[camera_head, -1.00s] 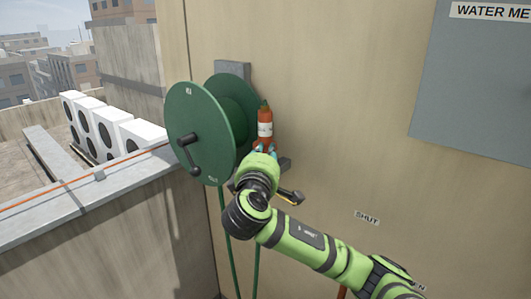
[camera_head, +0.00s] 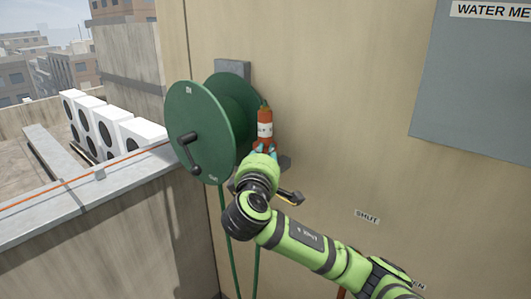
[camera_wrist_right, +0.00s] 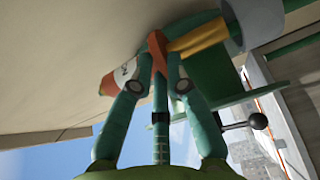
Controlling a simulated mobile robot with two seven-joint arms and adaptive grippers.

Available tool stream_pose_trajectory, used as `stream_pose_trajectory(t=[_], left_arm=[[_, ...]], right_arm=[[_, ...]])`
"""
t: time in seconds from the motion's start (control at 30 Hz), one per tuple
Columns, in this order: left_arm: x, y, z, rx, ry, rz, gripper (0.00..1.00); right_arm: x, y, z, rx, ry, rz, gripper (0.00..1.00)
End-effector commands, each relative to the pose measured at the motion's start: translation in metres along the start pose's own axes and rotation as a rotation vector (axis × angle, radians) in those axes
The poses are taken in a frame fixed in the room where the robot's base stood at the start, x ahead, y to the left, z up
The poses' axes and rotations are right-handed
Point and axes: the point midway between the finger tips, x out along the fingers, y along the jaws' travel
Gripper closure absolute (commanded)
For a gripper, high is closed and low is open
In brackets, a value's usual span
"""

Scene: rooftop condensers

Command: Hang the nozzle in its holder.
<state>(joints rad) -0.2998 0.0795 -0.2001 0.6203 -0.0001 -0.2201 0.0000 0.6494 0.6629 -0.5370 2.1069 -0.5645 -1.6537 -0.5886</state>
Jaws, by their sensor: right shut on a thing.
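The nozzle (camera_head: 264,129) is orange-red with a white label band and a dark green tip, and it stands roughly upright in front of the wall. My right gripper (camera_head: 265,149) is shut on its lower part. In the right wrist view the teal fingertips (camera_wrist_right: 158,50) close on orange-red material, and the labelled part of the nozzle (camera_wrist_right: 122,74) shows behind one finger. A brass-coloured piece (camera_wrist_right: 198,37) and a grey cylinder (camera_wrist_right: 252,24) lie beside the fingertips. A small dark block (camera_head: 285,163) sits on the wall; I cannot tell if it is the holder. My left gripper is out of view.
A green hose reel (camera_head: 200,125) with a black crank (camera_head: 188,150) stands close left of the gripper, with green hose (camera_head: 227,240) hanging below. A grey water-meter cabinet (camera_head: 475,85) is at upper right. The wall between is mostly clear. A parapet (camera_head: 90,205) runs at left.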

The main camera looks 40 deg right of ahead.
Motion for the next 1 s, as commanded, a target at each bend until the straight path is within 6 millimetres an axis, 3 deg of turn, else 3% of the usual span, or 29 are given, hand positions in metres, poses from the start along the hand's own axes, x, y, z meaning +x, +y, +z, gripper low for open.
stream_pose_trajectory(t=[1.0], left_arm=[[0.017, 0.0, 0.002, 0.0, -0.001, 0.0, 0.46]], right_arm=[[0.0, -0.026, 0.0, 0.001, 0.0, 0.001, 1.0]])
